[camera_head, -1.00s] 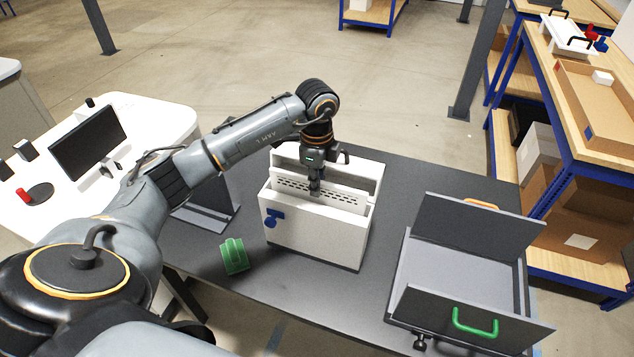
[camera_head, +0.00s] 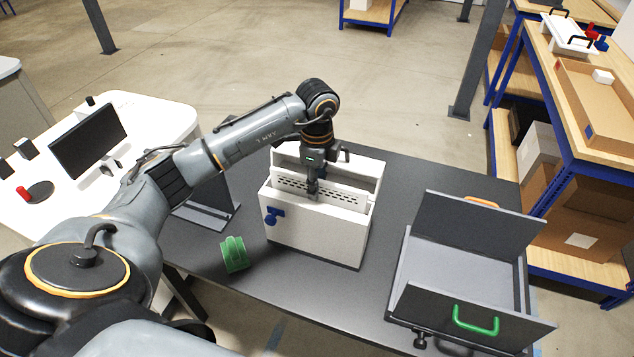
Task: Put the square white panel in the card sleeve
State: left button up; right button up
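My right gripper is not in view.
A green piece (camera_head: 234,254) lies left of the sleeve. A dark grey stand (camera_head: 208,212) is behind it. An open grey drawer unit (camera_head: 455,262) with a green handle (camera_head: 475,322) stands at the right. Bare dark table (camera_head: 395,185) lies between sleeve and drawer unit.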

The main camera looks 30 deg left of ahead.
pick_arm(q)
notch_tip(320, 180, up, 12)
dwell(0.4)
dwell(0.4)
